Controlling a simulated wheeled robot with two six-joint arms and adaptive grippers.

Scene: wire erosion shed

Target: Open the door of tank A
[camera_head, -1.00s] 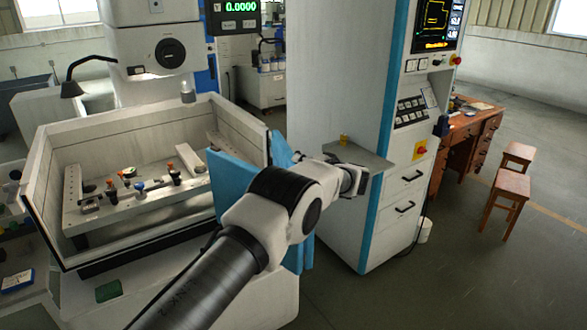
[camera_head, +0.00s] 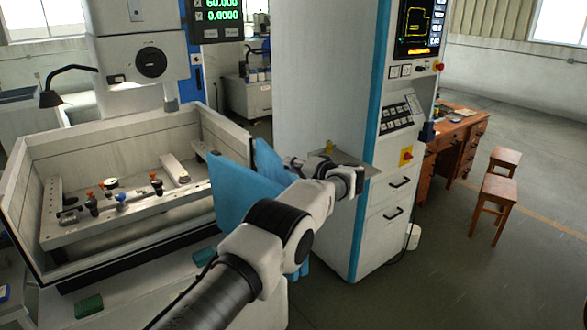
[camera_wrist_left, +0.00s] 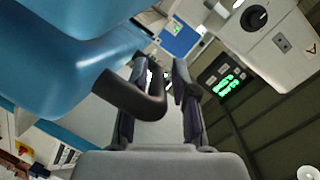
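Tank A (camera_head: 110,150) is a pale open-topped box on the machine at the left of the head view, with a fixture table inside. Blue door panels (camera_head: 240,190) stand out at an angle at its right front corner. The door also fills the upper left of the left wrist view (camera_wrist_left: 50,60), with a dark curved handle (camera_wrist_left: 125,95) on it. In the head view my wrist partly hides the handle. My right gripper is not in view.
A tall white cabinet (camera_head: 320,90) with a control panel and a small shelf (camera_head: 365,160) stands close to my left wrist. A wooden desk (camera_head: 455,140) and two stools (camera_head: 495,190) are farther right. The floor at front right is clear.

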